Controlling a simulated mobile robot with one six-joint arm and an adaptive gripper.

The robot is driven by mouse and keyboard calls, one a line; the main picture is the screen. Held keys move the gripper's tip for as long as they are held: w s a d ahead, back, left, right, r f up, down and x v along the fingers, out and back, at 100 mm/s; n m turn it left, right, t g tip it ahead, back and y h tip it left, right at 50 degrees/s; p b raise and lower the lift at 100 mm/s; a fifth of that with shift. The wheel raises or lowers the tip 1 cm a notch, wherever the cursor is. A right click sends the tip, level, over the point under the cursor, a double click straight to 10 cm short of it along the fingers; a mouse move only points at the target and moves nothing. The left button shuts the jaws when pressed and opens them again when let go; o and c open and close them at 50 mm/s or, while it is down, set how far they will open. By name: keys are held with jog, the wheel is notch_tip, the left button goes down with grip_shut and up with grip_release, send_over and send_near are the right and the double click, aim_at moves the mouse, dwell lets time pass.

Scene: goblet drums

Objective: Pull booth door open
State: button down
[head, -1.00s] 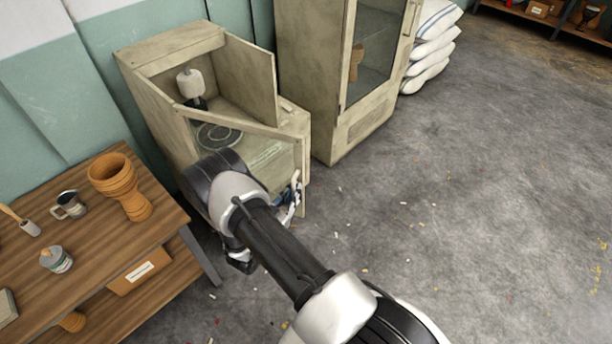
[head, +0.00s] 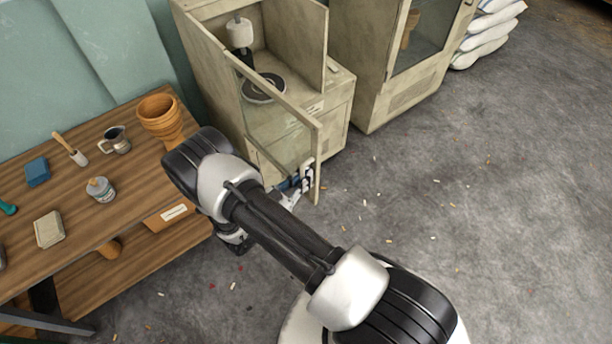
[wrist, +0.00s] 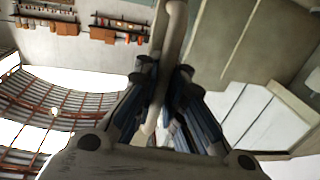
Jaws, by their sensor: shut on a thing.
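The booth (head: 340,118) is a worn beige cabinet at the top centre of the head view. Its glass-paned door (head: 319,160) stands swung out from the left side, so the inside shows. A turntable-like disc (head: 264,87) and a pale roller on a dark stand (head: 240,33) are inside. My gripper (head: 300,179) is at the door's free edge, partly hidden by my arm. In the wrist view, my gripper (wrist: 163,112) has its blue-padded fingers closed around the pale door handle (wrist: 171,40), a bar running up between them.
A wooden table (head: 75,205) with a goblet drum body (head: 160,118), a mug (head: 115,139) and a tin (head: 101,190) stands at the left, close to my arm. A tall glass-doored cabinet (head: 385,95) stands right of the booth. The grey floor (head: 500,200) at right is open, with small scraps.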

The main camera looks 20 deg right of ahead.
jog(key=shift+s+d+f, duration=0.1)
jog(key=c, duration=1.7)
grip_release()
jog(key=v, duration=1.2)
